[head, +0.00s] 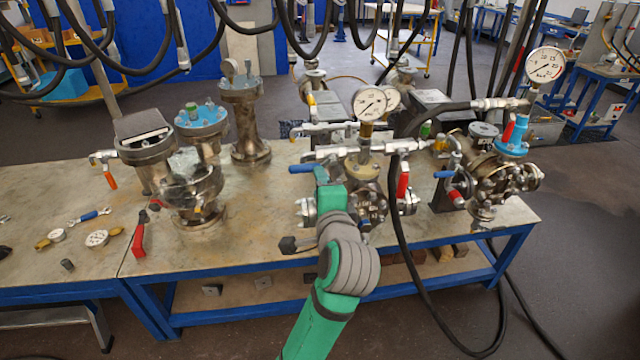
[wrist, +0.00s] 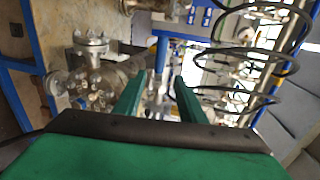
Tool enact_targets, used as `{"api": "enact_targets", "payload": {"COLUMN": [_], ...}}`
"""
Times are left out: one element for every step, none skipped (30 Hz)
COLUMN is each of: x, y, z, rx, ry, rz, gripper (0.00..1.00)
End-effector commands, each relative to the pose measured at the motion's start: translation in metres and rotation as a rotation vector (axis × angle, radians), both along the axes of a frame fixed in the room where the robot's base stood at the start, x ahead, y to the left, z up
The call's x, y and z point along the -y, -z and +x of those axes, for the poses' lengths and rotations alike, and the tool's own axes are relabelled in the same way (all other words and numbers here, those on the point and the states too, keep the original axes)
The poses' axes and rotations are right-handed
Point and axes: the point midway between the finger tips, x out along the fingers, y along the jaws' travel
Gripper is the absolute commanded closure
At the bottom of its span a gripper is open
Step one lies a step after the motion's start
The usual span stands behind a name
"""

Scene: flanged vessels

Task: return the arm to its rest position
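My arm (head: 348,265), green with grey joint covers, reaches up from the bottom centre of the head view to the front of the workbench. Its far green part stands in front of the flanged vessel with the gauge (head: 368,104) and hides part of it. I cannot clearly make out the fingers there. In the wrist view my gripper (wrist: 160,80) shows two green fingers spread apart with nothing held between them. A flanged metal vessel (wrist: 95,75) lies beyond and left of the fingers in that view, apart from them.
The workbench (head: 262,212) carries several flanged vessels, among them a blue-topped one (head: 201,122) and a right-hand one with a gauge (head: 545,65). A black hose (head: 402,255) hangs over the front edge right of my arm. More hoses (head: 330,25) hang above. Open floor (head: 590,260) lies to the right.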

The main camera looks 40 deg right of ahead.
Motion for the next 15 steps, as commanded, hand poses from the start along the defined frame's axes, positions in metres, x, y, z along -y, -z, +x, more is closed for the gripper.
{"api": "enact_targets", "payload": {"x": [0.0001, 0.0001, 0.0001, 0.0002, 0.0002, 0.0001, 0.0002, 0.0003, 0.0005, 0.0006, 0.0008, 0.0008, 0.0004, -0.0003, -0.0019], "y": [0.0, 0.0, 0.0, 0.0001, 0.0001, 0.0001, 0.0, 0.0, 0.0, 0.0, 0.0, 0.0003, 0.001, 0.0023, 0.005], "z": [0.0002, 0.0002, 0.0002, 0.0002, 0.0002, 0.0003, 0.0003, 0.0002, 0.0002, 0.0, -0.0001, -0.0001, 0.0001, 0.0005, 0.0014], "rx": [0.0, 0.0, 0.0, 0.0, 0.0, 0.0, 0.0, 0.0, 0.0, 0.0, 0.0, -0.001, -0.003, -0.006, -0.014], "ry": [0.0, 0.0, 0.0, 0.0, 0.0, 0.0, 0.0, 0.0, 0.0, 0.001, 0.001, 0.001, 0.0, -0.001, -0.003], "rz": [0.0, 0.0, 0.0, 0.0, 0.0, 0.0, 0.0, 0.0, 0.0, 0.0, 0.0, -0.001, -0.003, -0.007, -0.017], "gripper": [0.63, 0.63, 0.63, 0.63, 0.63, 0.63, 0.63, 0.63, 0.63, 0.63, 0.63, 0.63, 0.63, 0.63, 0.63]}}
